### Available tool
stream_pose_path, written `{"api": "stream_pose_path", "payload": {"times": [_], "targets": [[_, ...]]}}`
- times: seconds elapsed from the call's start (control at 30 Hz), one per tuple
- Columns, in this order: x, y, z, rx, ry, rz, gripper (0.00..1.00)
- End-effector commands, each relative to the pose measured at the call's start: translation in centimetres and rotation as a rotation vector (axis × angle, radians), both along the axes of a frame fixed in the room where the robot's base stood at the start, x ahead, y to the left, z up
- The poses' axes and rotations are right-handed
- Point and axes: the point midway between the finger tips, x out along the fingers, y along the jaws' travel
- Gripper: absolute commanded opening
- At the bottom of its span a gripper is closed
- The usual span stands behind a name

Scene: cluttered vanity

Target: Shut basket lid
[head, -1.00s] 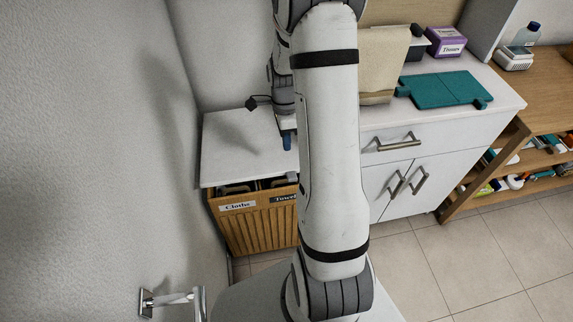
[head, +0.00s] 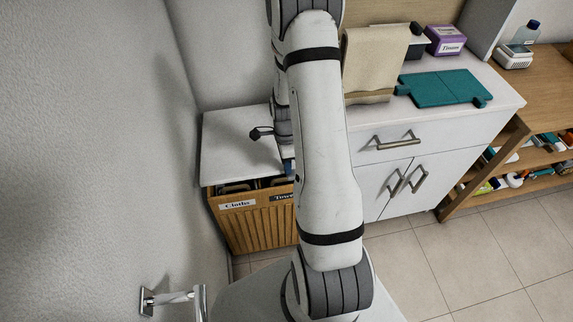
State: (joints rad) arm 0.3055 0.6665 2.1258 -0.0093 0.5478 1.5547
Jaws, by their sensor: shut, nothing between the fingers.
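The wooden slatted basket (head: 255,228) stands against the left wall, with labels reading "Cloths" (head: 238,204) and, partly hidden, "Towels". Its white lid (head: 232,150) covers most of the top. A dark gap with folded contents shows between the lid's front edge and the basket's front rim, so the lid is not flush. My gripper (head: 288,166) shows only as a small blue tip at the lid's right front part; my arm hides the rest. It is shut and empty. I cannot tell whether it touches the lid.
A white cabinet (head: 440,150) stands to the right, with a teal mat (head: 443,88), a beige towel (head: 370,62) and a tissue box (head: 446,40) on top. A wooden shelf (head: 545,85) is farther right. A chrome wall fixture (head: 172,297) is at lower left.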

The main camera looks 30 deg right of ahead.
Motion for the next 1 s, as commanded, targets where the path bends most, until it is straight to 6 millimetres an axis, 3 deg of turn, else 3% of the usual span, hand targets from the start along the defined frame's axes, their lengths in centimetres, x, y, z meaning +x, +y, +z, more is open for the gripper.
{"api": "stream_pose_path", "payload": {"times": [0.17, 0.57, 0.87, 1.0], "targets": [[-0.2, 0.1, -1.3, 0.0, 0.001, 0.0, 0.0], [-1.7, 0.5, -9.1, 0.001, 0.002, 0.001, 0.0], [-1.6, 0.5, -8.0, 0.0, 0.0, 0.001, 0.0], [-1.6, 0.5, -6.2, 0.0, 0.0, 0.002, 0.0]]}}
